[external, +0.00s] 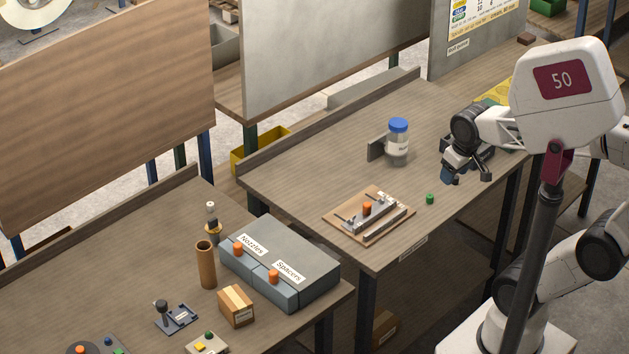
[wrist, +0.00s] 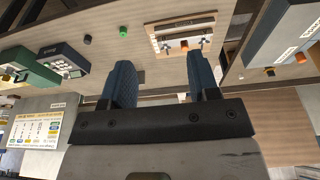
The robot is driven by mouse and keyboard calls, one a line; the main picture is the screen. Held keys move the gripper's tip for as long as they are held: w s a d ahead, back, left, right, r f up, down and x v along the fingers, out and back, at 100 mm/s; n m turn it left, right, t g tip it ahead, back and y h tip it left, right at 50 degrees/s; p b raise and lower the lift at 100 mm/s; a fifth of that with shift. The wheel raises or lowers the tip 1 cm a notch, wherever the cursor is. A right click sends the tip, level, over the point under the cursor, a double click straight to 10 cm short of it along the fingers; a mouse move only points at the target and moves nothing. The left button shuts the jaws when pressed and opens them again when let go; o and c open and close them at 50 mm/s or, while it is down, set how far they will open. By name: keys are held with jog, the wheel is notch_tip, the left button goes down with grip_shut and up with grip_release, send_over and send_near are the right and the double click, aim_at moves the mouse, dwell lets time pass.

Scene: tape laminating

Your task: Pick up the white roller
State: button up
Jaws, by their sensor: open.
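I cannot single out a white roller for certain. A wooden board (external: 338,223) on the middle table carries pale metal bars (external: 380,222) and an orange knob (external: 367,208). In the wrist view my gripper's dark fingers (wrist: 160,62) stand wide apart below the board.
A small green cap (external: 430,198) lies between board and gripper. A dark grey box (external: 485,150) is behind my gripper. Grey bins (external: 300,250) sit on the nearer table. The middle table's left part is clear.

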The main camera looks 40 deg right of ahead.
aim_at(211, 207)
jog(key=w+a+n+t, duration=0.2)
jog(key=w+t, duration=0.1)
jog(key=w, duration=1)
jog(key=w+a+r+n+t+y, duration=0.1)
jog(key=w+a+t, duration=0.1)
jog(key=w, duration=1.2)
jog(key=w+a+n+t, duration=0.2)
jog(key=w+t, duration=0.1)
jog(key=w, duration=1)
jog(key=w+a+f+n+y, duration=0.2)
jog(key=w+a+f+y, duration=0.1)
jog(key=w+a, duration=0.35)
jog(key=w+a+f+n+y, duration=0.2)
jog(key=w+a+f+y, duration=0.2)
jog(key=w+a, duration=0.3)
jog(key=w+a+f+n+g+y, duration=0.2)
jog(key=a+f+y, duration=0.1)
jog(key=a+f, duration=0.2)
jog(key=w+a+f+n+g+y, duration=0.2)
jog(key=a+f+y, duration=0.1)
jog(key=a+f, duration=0.2)
notch_tip(211, 207, down, 2)
jog(key=shift+w+a+f+n+g+y, duration=0.2)
jog(key=shift+w+a+n+g+y, duration=0.1)
jog(key=shift+a+n+g+y, duration=0.1)
jog(key=shift+f, duration=0.15)
